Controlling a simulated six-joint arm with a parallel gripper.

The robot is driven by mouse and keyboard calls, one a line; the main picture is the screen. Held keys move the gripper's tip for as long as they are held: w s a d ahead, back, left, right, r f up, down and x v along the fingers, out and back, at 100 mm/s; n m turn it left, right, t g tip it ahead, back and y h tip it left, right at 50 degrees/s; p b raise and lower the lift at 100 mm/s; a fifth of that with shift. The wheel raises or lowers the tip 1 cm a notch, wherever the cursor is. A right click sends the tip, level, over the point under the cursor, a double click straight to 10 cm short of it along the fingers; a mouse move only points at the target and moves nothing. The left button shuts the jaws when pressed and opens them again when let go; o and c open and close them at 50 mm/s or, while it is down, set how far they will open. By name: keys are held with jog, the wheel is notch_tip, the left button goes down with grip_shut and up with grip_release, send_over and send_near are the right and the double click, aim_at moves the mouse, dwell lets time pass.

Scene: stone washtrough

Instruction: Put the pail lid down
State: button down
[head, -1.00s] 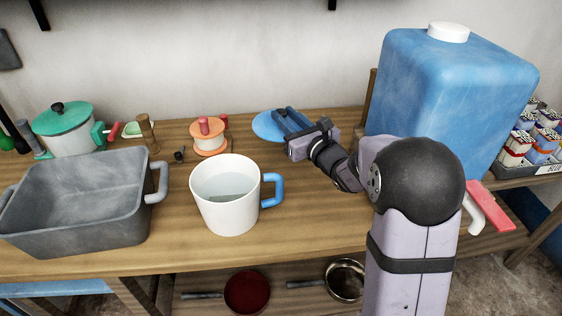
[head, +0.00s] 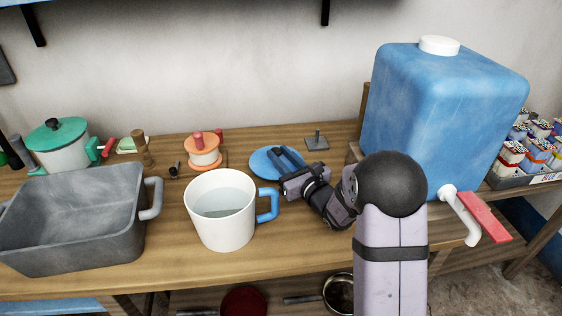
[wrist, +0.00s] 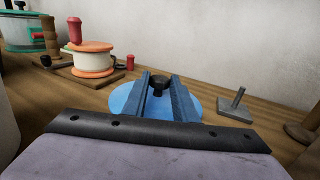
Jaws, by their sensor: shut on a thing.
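The pail lid is a flat blue disc (head: 263,168) with a dark knob, behind and right of the white mug in the head view. In the wrist view the lid (wrist: 195,102) lies under my fingers, and its black knob (wrist: 158,79) stands between the fingertips. My gripper (head: 281,155) is shut on the lid by this knob; it also shows in the wrist view (wrist: 159,88). The lid looks level and low over the wooden table. I cannot tell if it touches the table. The fingers hide part of it.
A white mug (head: 220,226) of water stands close in front, with a grey basin (head: 70,225) to its left. An orange-rimmed pot (head: 205,158) is left of the lid. A small metal stand (head: 317,142) is behind right. A blue water tank (head: 440,110) is at right.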

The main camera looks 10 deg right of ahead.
jog(key=shift+f, duration=0.9)
jog(key=shift+f, duration=0.2)
jog(key=c, duration=1.4)
grip_release()
jog(key=shift+c, duration=0.2)
jog(key=shift+r, duration=0.15)
jog(key=shift+r, duration=0.15)
jog(key=b+v, duration=0.1)
jog(key=v, duration=1.1)
